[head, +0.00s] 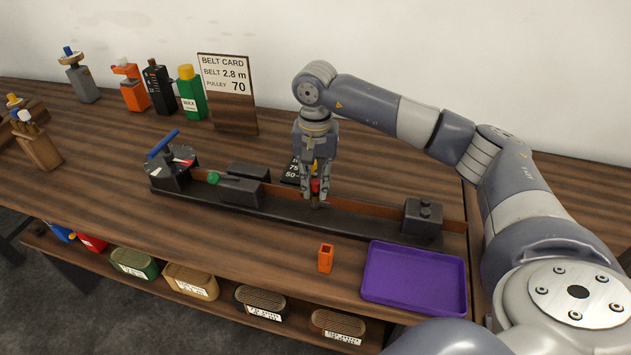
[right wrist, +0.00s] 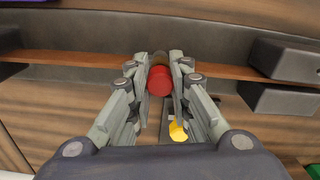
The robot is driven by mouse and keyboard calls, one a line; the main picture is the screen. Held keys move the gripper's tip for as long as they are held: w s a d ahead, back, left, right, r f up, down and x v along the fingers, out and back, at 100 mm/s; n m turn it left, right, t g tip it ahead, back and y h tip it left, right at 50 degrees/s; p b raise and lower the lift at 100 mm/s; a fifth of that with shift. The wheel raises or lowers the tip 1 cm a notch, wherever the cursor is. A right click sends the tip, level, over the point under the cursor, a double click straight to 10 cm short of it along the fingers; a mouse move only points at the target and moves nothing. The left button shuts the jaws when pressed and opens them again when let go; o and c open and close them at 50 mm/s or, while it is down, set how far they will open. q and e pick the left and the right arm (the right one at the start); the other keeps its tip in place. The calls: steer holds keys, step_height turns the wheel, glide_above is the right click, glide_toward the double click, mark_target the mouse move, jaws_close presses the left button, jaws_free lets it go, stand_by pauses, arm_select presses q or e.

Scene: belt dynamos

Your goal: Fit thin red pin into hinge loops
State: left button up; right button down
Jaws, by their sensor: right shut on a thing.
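My right gripper (head: 315,194) is shut on the red pin (head: 315,186), just above the long dark fixture (head: 270,207). In the right wrist view the pin's round red end (right wrist: 160,81) shows between the two fingers (right wrist: 163,75). A brown belt (head: 375,211) runs along the fixture, and the pin is over its line. A small dark part (head: 315,205) shows right below the fingertips. The hinge loops cannot be made out clearly, and I cannot tell whether the pin is in them. My left gripper is out of view.
A purple tray (head: 413,310) and an orange holder (head: 326,258) stand in front of the fixture. Dark blocks (head: 423,215) sit on it, with a dial (head: 175,165) at its left end. A belt card (head: 230,100) and several bottles stand behind.

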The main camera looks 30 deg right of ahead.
mark_target(316, 181)
steer(key=shift+f, duration=0.4)
steer(key=c, duration=1.6)
jaws_free()
steer(key=shift+r, duration=0.1)
steer(key=shift+c, duration=0.2)
steer(key=shift+o, duration=1.2)
steer(key=shift+r, duration=0.1)
step_height(316, 181, up, 12)
steer(key=shift+f, duration=0.2)
steer(key=shift+c, duration=0.6)
